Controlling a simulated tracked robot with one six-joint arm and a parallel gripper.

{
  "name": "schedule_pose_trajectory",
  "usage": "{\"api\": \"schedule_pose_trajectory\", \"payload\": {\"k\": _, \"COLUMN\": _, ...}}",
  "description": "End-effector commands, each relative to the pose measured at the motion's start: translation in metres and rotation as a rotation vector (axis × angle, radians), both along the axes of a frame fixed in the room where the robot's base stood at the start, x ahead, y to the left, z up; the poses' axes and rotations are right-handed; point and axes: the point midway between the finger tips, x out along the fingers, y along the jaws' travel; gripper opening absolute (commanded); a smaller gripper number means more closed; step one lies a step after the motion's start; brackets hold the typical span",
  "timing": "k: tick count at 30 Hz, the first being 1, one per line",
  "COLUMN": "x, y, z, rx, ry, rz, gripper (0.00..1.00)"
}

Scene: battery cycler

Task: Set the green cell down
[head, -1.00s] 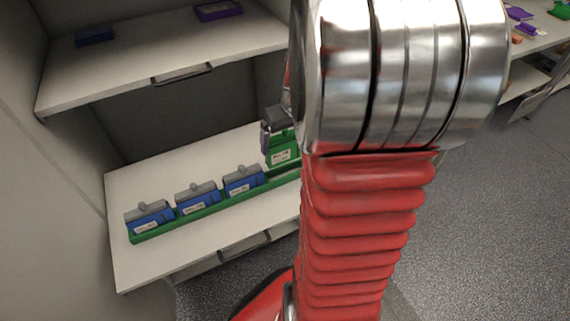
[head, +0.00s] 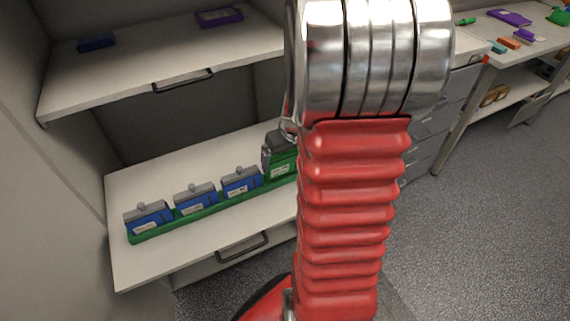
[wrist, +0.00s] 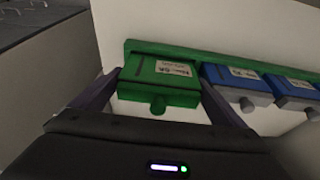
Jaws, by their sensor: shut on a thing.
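The green cell (head: 284,168) is upright at the right end of the green tray (head: 216,207), in line with the blue cells. My gripper (wrist: 160,84) is shut on it, one dark finger on each side, and the cell (wrist: 160,80) shows between them in the wrist view. In the head view the cell's right part and the tray's right end are hidden behind my arm. The cell's lower edge is at about the tray's level; I cannot tell whether it rests fully there.
Three blue cells with grey tops, the nearest (head: 241,184) just left of the green cell, stand in the tray. The white shelf (head: 140,270) in front is clear. An upper shelf (head: 120,75) with a blue and a purple box overhangs the back.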

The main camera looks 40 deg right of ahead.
Motion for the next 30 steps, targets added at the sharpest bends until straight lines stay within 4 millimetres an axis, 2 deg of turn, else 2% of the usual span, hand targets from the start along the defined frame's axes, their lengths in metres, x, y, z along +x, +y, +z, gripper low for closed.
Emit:
{"api": "schedule_pose_trajectory", "payload": {"k": 1, "x": -0.012, "y": 0.007, "z": -0.018, "rx": 0.023, "ry": 0.034, "rz": 0.005, "gripper": 0.33}}
{"api": "schedule_pose_trajectory", "payload": {"k": 8, "x": -0.011, "y": 0.006, "z": -0.018, "rx": 0.021, "ry": 0.03, "rz": 0.004, "gripper": 0.33}}
{"api": "schedule_pose_trajectory", "payload": {"k": 9, "x": -0.011, "y": 0.006, "z": -0.018, "rx": 0.021, "ry": 0.031, "rz": 0.004, "gripper": 0.95}}
{"api": "schedule_pose_trajectory", "payload": {"k": 12, "x": -0.01, "y": 0.006, "z": -0.017, "rx": 0.02, "ry": 0.03, "rz": 0.004, "gripper": 1.0}}
{"api": "schedule_pose_trajectory", "payload": {"k": 22, "x": -0.01, "y": 0.005, "z": -0.013, "rx": 0.017, "ry": 0.025, "rz": 0.004, "gripper": 1.0}}
{"api": "schedule_pose_trajectory", "payload": {"k": 30, "x": -0.016, "y": 0.007, "z": 0.011, "rx": 0.014, "ry": 0.023, "rz": 0.003, "gripper": 1.0}}
